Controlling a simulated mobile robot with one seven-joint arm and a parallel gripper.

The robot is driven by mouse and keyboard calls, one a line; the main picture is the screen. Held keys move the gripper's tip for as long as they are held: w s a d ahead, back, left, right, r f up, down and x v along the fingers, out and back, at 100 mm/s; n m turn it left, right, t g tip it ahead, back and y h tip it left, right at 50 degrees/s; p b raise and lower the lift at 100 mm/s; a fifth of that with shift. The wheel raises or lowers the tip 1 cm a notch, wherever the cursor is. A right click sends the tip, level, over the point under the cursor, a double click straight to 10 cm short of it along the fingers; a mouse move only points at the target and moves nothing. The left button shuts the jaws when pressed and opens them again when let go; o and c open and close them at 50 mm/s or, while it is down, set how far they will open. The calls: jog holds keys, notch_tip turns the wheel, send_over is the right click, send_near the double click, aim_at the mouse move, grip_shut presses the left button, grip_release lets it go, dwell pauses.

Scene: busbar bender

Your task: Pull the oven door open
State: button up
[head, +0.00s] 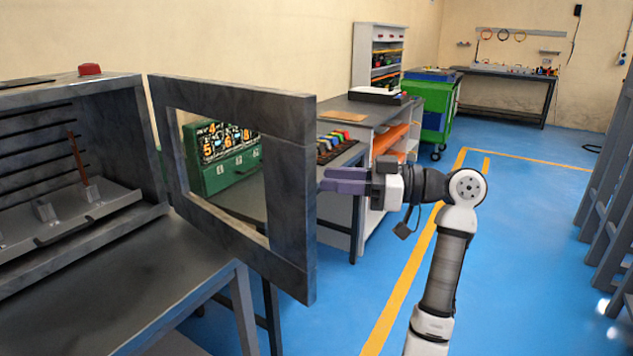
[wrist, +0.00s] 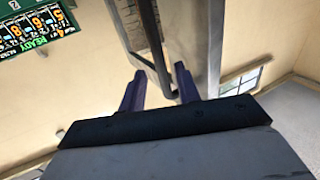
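The oven (head: 125,110) stands on a bench at the left, with its shelves showing inside. Its grey framed door (head: 290,180) stands wide open, swung out towards the right. My gripper (head: 322,182) is at the door's outer face near its free edge, with purple fingers pointing left. In the wrist view a dark handle bar (wrist: 150,40) runs along the door (wrist: 208,45) and down between my fingers (wrist: 158,85). The fingers are apart, with visible gaps beside the bar. The handle is hidden behind the door in the head view.
A green unit with a lit number display (head: 225,170) shows through the door's window. The oven's bench (head: 150,275) is below. A workbench (head: 345,108) and a green cabinet (head: 428,100) stand behind. Blue floor (head: 530,240) is clear at the right, up to grey racks.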

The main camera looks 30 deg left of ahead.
jog(key=b+v, duration=0.1)
jog(key=v, duration=0.8)
jog(key=shift+d, duration=0.15)
